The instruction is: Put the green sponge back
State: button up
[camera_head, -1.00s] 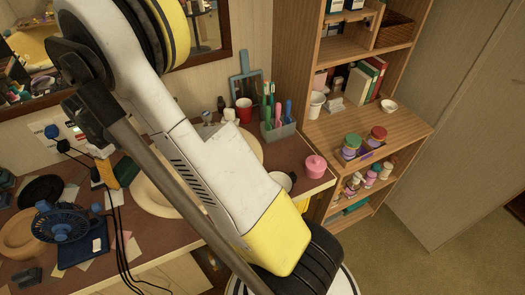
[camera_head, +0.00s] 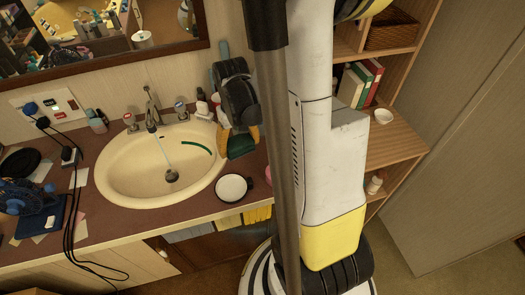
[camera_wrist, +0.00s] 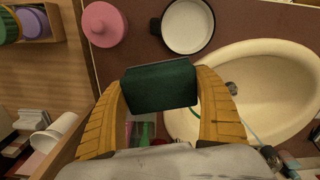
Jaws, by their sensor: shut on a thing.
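My gripper (camera_wrist: 160,84) is shut on the dark green sponge (camera_wrist: 158,88), held between its two yellow fingers. In the head view my gripper (camera_head: 240,138) and the sponge (camera_head: 240,148) show just right of the sink basin (camera_head: 119,193), by the counter's back. The sponge appears to be above the counter, but its exact height is hard to tell. My gripper's dark body partly hides what stands behind it. A green curved streak lies on the basin's inner right wall.
A white dark-rimmed cup (camera_head: 234,188) stands on the counter near the sponge; it also shows in the wrist view (camera_wrist: 188,26). A pink lidded jar (camera_wrist: 104,24) is left of it. The faucet (camera_head: 151,108) and a shelf unit (camera_head: 395,138) flank the area. Cords hang at left.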

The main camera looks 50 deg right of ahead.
jog(key=s+d, duration=0.2)
jog(key=s, duration=0.1)
jog(key=s+d+m, duration=0.1)
jog(key=s+d, duration=0.1)
jog(key=s, duration=0.1)
jog(key=s+d+m, duration=0.1)
jog(key=s+d, duration=0.1)
jog(key=s, duration=0.1)
jog(key=shift+d+r, duration=0.1)
jog(key=shift+d, duration=0.3)
jog(key=shift+s+d, duration=0.15)
jog(key=b, duration=0.4)
send_over(252, 155)
notch_tip(252, 155, down, 7)
jog(key=shift+f, duration=0.1)
jog(key=shift+f+m+b, duration=0.3)
jog(key=shift+f+b, duration=0.45)
jog(key=shift+f, duration=1.15)
jog(key=shift+f, duration=0.25)
jog(key=o, duration=1.1)
jog(key=shift+r, duration=0.1)
jog(key=shift+o, duration=0.2)
